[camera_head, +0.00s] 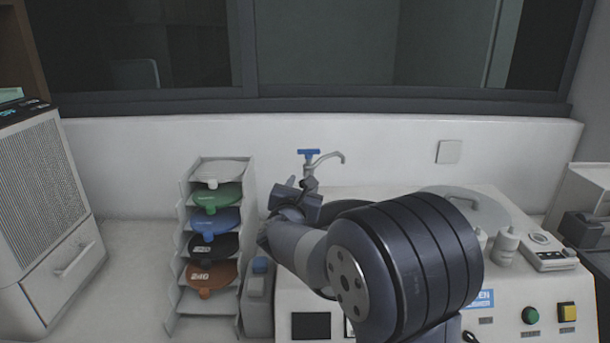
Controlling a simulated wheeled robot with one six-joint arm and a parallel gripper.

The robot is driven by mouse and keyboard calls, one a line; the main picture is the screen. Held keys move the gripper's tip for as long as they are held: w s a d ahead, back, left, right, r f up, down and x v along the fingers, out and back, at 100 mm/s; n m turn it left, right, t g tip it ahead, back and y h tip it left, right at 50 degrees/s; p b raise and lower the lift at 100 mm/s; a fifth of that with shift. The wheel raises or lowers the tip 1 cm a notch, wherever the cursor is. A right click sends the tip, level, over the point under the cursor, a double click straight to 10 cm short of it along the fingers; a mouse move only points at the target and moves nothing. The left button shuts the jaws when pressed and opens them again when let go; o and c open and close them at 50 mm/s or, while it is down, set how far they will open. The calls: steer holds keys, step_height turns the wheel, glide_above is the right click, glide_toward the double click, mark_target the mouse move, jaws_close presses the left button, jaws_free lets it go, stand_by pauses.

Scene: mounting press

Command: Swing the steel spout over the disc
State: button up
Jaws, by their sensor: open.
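The steel spout (331,157) is a curved tap with a blue handle (308,152). It stands at the back of the white machine, and its tip points to the right. My gripper (285,200) is just in front of the spout's base and a little to the left, apart from the spout's curved end. It is open, and I see nothing held in it. A dark round edge (345,204) shows behind my arm on the machine top. My arm hides most of that area, so I cannot tell how the disc lies under the spout.
A round grey lid (487,207), white bottles (505,245) and a small device (547,250) are at the right. A wall rises close behind the spout.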

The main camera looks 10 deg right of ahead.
mark_target(305, 178)
steer(key=shift+p+x, duration=0.4)
steer(key=shift+x, duration=1.35)
steer(key=shift+c, duration=0.3)
jaws_close()
